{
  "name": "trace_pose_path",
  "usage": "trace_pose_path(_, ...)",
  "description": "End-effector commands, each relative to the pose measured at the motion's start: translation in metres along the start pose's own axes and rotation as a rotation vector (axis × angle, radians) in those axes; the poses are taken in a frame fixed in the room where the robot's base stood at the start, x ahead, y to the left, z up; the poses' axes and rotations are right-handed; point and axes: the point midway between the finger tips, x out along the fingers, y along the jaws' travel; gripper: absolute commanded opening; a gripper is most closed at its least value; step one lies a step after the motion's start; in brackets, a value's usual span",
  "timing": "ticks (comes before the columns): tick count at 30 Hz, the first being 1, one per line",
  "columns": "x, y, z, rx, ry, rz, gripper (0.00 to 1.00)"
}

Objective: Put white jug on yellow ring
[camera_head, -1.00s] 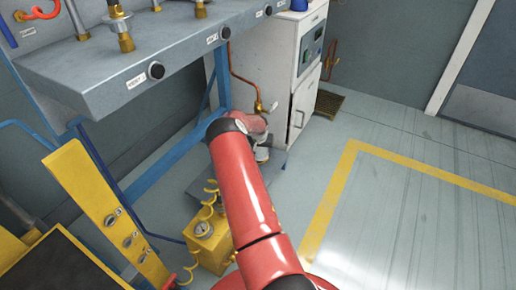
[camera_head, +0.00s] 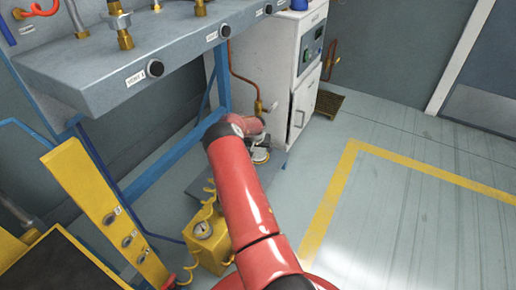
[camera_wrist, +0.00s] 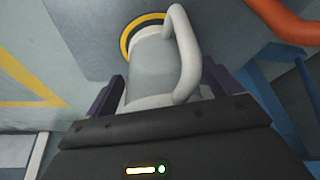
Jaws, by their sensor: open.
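The white jug (camera_wrist: 160,70) with its big loop handle (camera_wrist: 183,50) lies between the two dark fingers of my gripper (camera_wrist: 165,88) in the wrist view. The fingers are apart, one on each side of the jug, so my gripper is open around it. The yellow ring (camera_wrist: 125,40), with a dark middle, shows at the jug's far end, partly covered by it. The jug's far end overlaps the ring in this view; I cannot tell whether it touches.
A grey bench (camera_head: 180,50) with taps and a blue frame stands at the left. A white cabinet (camera_head: 302,105) stands just right of my arm's end. A yellow box with a gauge (camera_head: 208,238) is beside my arm. The floor at the right is clear.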

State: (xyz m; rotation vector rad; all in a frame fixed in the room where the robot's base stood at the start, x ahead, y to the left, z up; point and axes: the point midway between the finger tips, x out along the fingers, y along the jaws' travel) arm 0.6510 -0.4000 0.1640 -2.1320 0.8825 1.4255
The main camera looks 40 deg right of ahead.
Motion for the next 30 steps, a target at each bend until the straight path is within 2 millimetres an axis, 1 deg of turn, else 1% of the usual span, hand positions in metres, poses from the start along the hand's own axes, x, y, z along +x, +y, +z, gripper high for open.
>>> trace_pose_path(2,-0.003,0.0,-0.001,-0.001,0.0,0.0,0.9)
trace_pose_path(5,-0.013,0.0,-0.003,0.001,0.002,-0.001,0.9)
trace_pose_path(8,-0.031,-0.001,-0.003,0.003,0.002,-0.002,0.9)
trace_pose_path(15,-0.084,-0.001,-0.003,0.002,0.002,-0.002,0.9)
trace_pose_path(19,-0.105,-0.001,-0.002,0.0,0.001,-0.001,0.9)
trace_pose_path(24,-0.12,-0.001,-0.002,0.0,0.0,-0.001,0.9)
trace_pose_path(30,-0.123,0.0,-0.001,-0.001,-0.001,0.0,0.9)
